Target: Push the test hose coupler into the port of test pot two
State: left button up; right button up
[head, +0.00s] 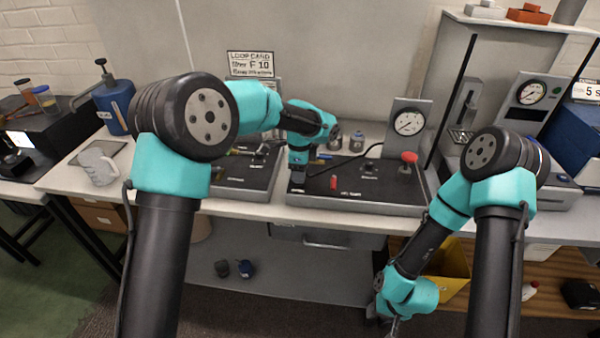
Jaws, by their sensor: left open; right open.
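My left gripper (297,178) points down over the left part of a black-topped panel (385,192) on the bench. Its fingers are small and dark here; it is open, and I see nothing held. My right gripper (393,326) is open and hangs low in front of the bench, away from the panel. Two small grey metal pots (335,140) and (357,141) stand behind the panel; I cannot tell which is test pot two. A thin black hose (366,152) curves across the panel. I cannot make out its coupler or the port, which may be behind my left arm.
A pressure gauge (408,122) stands behind the panel, with a red knob (409,157) in front. A small red part (333,182) sits on the panel. A second black panel (248,178) lies left, partly behind my arm. A yellow bin (452,270) is below the bench.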

pick_arm(q)
jog(key=shift+f, duration=0.5)
jog(key=shift+c, duration=0.4)
grip_shut()
dwell(0.5)
jog(key=shift+r, duration=0.15)
jog(key=shift+r, duration=2.85)
